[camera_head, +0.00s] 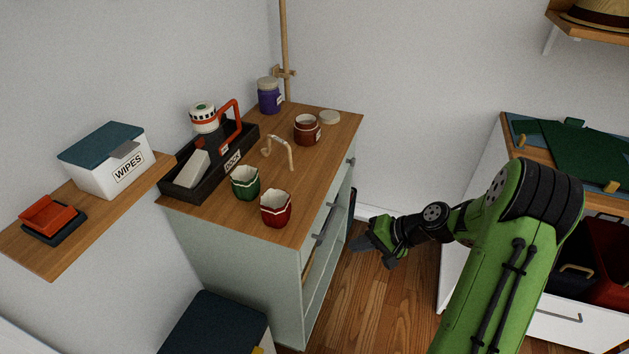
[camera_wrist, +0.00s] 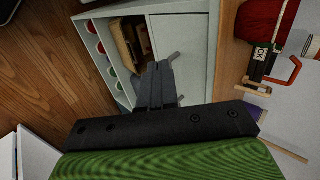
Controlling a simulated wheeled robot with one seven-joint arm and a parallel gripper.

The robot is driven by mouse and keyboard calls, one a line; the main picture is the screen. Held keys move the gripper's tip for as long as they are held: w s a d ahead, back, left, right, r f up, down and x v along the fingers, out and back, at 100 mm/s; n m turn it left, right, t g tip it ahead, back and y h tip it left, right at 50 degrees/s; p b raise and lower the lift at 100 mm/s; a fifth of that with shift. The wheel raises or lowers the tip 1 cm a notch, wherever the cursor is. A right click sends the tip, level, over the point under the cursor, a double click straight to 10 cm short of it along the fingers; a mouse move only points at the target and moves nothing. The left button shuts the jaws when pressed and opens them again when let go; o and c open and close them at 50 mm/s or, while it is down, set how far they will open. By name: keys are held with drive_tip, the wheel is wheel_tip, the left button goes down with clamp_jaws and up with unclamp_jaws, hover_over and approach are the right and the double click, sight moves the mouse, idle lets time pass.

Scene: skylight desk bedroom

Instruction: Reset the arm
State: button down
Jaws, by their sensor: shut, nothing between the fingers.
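My gripper (camera_head: 371,251) is at the end of my green and black arm, in the middle right of the head view. It hangs over the wooden floor, to the right of the pale green cabinet (camera_head: 236,264), and holds nothing. In the wrist view my gripper (camera_wrist: 156,82) shows as dark fingers pressed together, with the cabinet (camera_wrist: 188,30) behind them. I cannot tell the exact gap between the fingertips and the cabinet front.
The cabinet top bears green (camera_head: 245,182) and red (camera_head: 276,208) cups, a brown jar (camera_head: 306,131), a purple jar (camera_head: 269,96) and a black dock tray (camera_head: 185,190). A white desk (camera_head: 456,255) stands right. Wooden floor (camera_head: 377,300) lies between them.

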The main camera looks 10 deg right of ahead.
drive_tip(key=s+a+r+n+g+h+p, duration=0.1)
drive_tip(key=s+a+r+n+h+p, duration=0.25)
drive_tip(key=s+r, duration=0.55)
drive_tip(key=s+a+r+n+h+p, duration=0.25)
drive_tip(key=s+a+r, duration=0.2)
drive_tip(key=r, duration=0.85)
drive_tip(key=s+r+h, duration=0.1)
drive_tip(key=s+r, duration=0.1)
drive_tip(key=s, duration=0.2)
drive_tip(key=s+r+t+p, duration=0.1)
drive_tip(key=s+r, duration=0.1)
drive_tip(key=s, duration=0.3)
drive_tip(key=shift+d+r+n+h, duration=0.3)
drive_tip(key=shift+n+h, duration=0.1)
